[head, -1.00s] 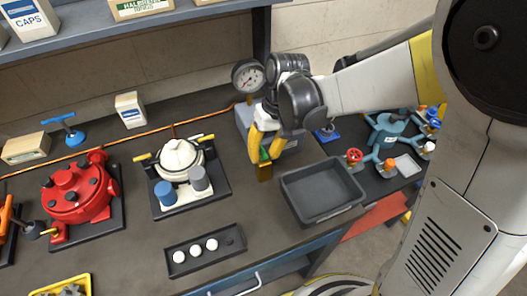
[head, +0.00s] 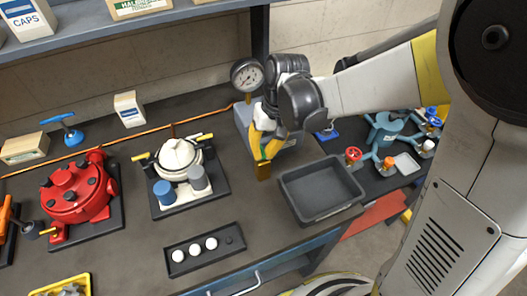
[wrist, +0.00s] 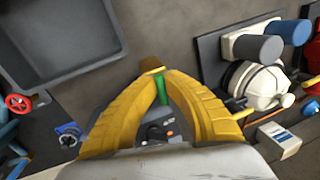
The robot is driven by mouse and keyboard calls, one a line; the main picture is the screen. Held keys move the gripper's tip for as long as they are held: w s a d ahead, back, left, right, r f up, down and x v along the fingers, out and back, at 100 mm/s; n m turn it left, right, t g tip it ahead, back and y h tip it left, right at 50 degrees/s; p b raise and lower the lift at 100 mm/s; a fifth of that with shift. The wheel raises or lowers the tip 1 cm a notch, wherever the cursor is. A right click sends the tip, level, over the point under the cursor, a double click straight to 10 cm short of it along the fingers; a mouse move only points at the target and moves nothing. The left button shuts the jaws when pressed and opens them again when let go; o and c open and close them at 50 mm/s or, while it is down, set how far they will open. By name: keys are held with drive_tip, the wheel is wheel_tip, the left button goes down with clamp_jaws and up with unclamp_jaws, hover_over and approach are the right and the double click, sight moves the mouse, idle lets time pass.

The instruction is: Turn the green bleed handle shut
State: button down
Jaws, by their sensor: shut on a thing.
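The green bleed handle (wrist: 161,88) shows as a small green strip between the yellow fingers of my gripper (wrist: 160,80) in the wrist view. My gripper is shut on it. In the head view my gripper (head: 263,150) points down beside the grey gauge unit (head: 244,116), and only a sliver of green shows at the fingers. A brass-coloured block (head: 263,172) shows just below the fingertips. The fingers hide much of the handle, so its exact angle cannot be told.
A round pressure gauge (head: 247,75) stands behind the gripper. An empty grey tray (head: 321,190) lies to the right, close to the hand. A white motor (head: 181,160) on a dark plate is at left. A blue manifold (head: 386,130) with coloured knobs stands right.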

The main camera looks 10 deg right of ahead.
drive_tip(key=m, duration=0.4)
drive_tip(key=shift+s+a+t, duration=0.1)
drive_tip(key=shift+a+t, duration=0.05)
drive_tip(key=shift+t, duration=0.25)
drive_tip(key=m, duration=0.4)
drive_tip(key=shift+a+t, duration=0.15)
drive_tip(key=shift+t, duration=0.25)
drive_tip(key=m, duration=0.4)
drive_tip(key=shift+a+t+h, duration=0.1)
drive_tip(key=shift+t+h, duration=0.2)
drive_tip(key=shift+h, duration=0.1)
drive_tip(key=shift+w+m+h, duration=0.15)
drive_tip(key=shift+m+h, duration=0.05)
drive_tip(key=shift+m, duration=0.9)
drive_tip(key=shift+w+m+h, duration=0.15)
drive_tip(key=shift+m+h, duration=0.05)
drive_tip(key=shift+m, duration=0.9)
drive_tip(key=c, duration=1.5)
unclamp_jaws()
drive_tip(key=shift+r, duration=0.1)
